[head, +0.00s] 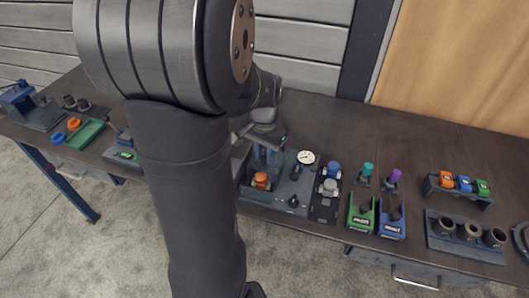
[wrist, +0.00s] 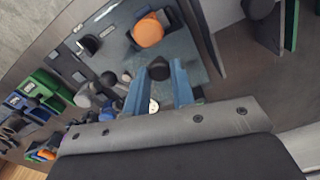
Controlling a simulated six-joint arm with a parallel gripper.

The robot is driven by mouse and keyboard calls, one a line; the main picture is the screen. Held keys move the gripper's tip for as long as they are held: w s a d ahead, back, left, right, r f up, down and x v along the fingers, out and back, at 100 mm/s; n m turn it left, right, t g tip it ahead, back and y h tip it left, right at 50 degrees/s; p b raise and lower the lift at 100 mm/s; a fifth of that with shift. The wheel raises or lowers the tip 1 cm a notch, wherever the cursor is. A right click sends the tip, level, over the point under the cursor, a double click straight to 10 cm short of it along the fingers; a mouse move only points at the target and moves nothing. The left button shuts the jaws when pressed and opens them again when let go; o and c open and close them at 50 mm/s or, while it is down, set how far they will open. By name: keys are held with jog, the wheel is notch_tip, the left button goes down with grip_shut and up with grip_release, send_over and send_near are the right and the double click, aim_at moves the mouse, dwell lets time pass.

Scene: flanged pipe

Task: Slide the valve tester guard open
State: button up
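The valve tester (head: 292,190) is a blue-grey plate on the bench, with an orange valve (head: 262,181), a white-faced gauge (head: 306,157) and a dark knob. In the wrist view, the orange valve (wrist: 148,32) sits on the plate, beside an upright grey panel (wrist: 207,38) that may be the guard. My gripper (head: 268,152) is over the tester's back part. In the wrist view, the blue fingers of my gripper (wrist: 160,75) are apart, with a dark block (wrist: 158,68) showing between their tips. I cannot tell whether they touch it. My arm hides part of the tester's left side.
Right of the tester stand a dark stand with blue and grey valves (head: 329,185), green (head: 361,214) and blue (head: 391,219) holders, a rack of coloured blocks (head: 459,186) and a cup rack (head: 467,232). A green tray (head: 84,134) lies far left. The wall is close behind the bench.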

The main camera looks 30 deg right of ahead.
grip_shut()
jog(key=shift+w+d, duration=1.35)
jog(key=o, duration=0.8)
grip_release()
notch_tip(320, 180, up, 18)
jog(key=shift+f, duration=0.25)
